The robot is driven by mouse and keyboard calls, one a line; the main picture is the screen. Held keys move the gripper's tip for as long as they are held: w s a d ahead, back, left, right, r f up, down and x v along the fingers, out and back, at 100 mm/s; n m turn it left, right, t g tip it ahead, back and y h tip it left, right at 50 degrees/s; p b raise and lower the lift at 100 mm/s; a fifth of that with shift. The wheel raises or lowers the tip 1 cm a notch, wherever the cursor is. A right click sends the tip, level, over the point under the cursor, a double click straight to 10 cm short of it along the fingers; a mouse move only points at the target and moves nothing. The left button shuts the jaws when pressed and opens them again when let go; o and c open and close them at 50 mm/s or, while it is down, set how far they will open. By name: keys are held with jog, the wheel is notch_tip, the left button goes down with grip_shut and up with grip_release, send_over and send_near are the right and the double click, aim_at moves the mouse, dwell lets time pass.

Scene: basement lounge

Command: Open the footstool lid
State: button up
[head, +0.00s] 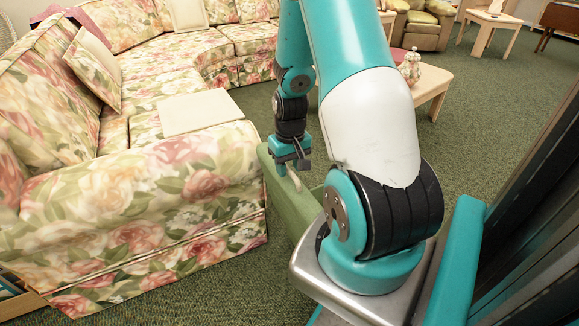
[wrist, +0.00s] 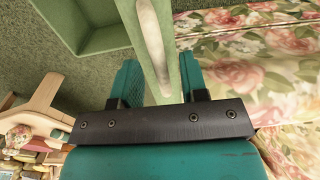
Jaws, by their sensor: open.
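The green footstool (head: 282,196) stands beside the floral sofa arm in the head view, partly hidden by my arm. Its lid (wrist: 163,88) appears raised in the wrist view, seen nearly edge-on, with a pale handle (wrist: 152,38) along it. The handle also shows in the head view (head: 296,181). A hollow green compartment (wrist: 100,40) is exposed to the left of the lid in the wrist view. My gripper (head: 290,168) is open, pointing down at the lid, and in the wrist view its fingers (wrist: 160,78) lie on either side of the lid. Contact cannot be told.
The floral sofa (head: 150,210) is close on the gripper's left in the head view and on the right in the wrist view. A wooden coffee table (head: 432,84) with a patterned jar (head: 410,68) stands beyond my arm. Green carpet (head: 480,130) is clear to the right.

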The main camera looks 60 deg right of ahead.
grip_shut()
jog(key=s+d+r+p, duration=0.1)
jog(key=s+d+p, duration=0.1)
jog(key=d, duration=0.4)
jog(key=shift+s+d, duration=0.25)
jog(key=shift+s, duration=0.4)
grip_release()
notch_tip(320, 180, up, 17)
jog(key=p, duration=0.3)
jog(key=shift+d+r+p, duration=0.15)
jog(key=shift+r+p, duration=0.05)
jog(key=shift+p, duration=0.2)
